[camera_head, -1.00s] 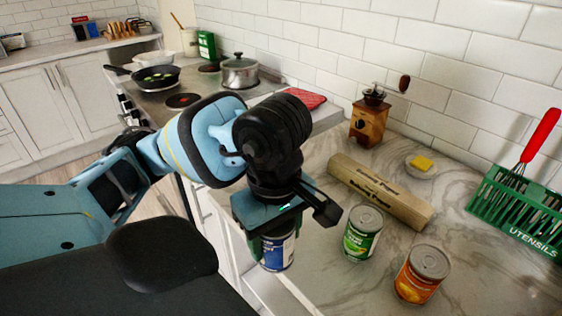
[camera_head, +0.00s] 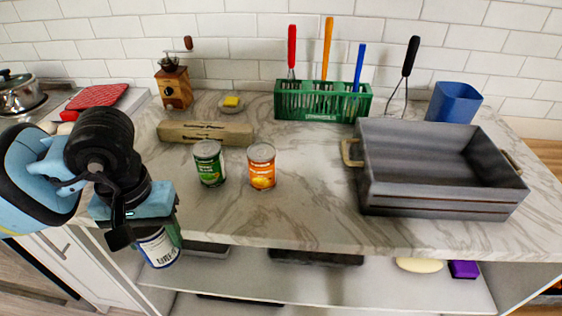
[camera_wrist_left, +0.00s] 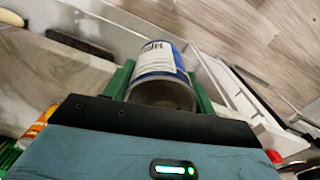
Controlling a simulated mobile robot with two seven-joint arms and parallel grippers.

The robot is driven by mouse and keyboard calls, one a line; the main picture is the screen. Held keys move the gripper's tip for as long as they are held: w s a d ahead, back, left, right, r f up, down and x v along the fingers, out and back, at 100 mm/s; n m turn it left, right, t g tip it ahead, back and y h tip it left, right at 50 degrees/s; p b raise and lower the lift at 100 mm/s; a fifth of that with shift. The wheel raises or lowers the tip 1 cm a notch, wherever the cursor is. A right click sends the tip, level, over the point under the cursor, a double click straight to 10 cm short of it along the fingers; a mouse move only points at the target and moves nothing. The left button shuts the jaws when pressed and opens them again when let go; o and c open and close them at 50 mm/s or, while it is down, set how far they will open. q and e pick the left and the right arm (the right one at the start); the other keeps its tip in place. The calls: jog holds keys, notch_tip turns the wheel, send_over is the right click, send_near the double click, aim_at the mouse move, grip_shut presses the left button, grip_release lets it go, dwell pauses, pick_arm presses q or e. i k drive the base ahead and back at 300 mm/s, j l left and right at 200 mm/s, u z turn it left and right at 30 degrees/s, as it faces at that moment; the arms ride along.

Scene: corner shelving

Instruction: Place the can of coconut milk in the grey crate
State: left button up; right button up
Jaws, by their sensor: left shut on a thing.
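My left gripper (camera_head: 150,228) is shut on a blue-and-white can (camera_head: 160,250), which fits the can of coconut milk, though its label is too small to read. The can hangs in front of the counter's front edge at the left. In the left wrist view the can (camera_wrist_left: 160,65) sits between the green fingers. The grey crate (camera_head: 440,203) stands on the counter at the right, well apart from the gripper. Its visible inside is empty. My right gripper is not in view.
A green can (camera_head: 209,164) and an orange can (camera_head: 262,167) stand on the counter between gripper and crate. Behind are a long box (camera_head: 205,133), green utensil rack (camera_head: 322,104) and blue cup (camera_head: 453,103). Bare counter lies before the cans. A shelf (camera_head: 340,290) runs below.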

aim_at(392, 163)
jog(key=k+l+z, duration=0.2)
jog(key=l, duration=0.35)
jog(key=k+l+z, duration=0.2)
jog(key=l, duration=0.3)
jog(key=l+z, duration=0.2)
jog(key=l, duration=0.35)
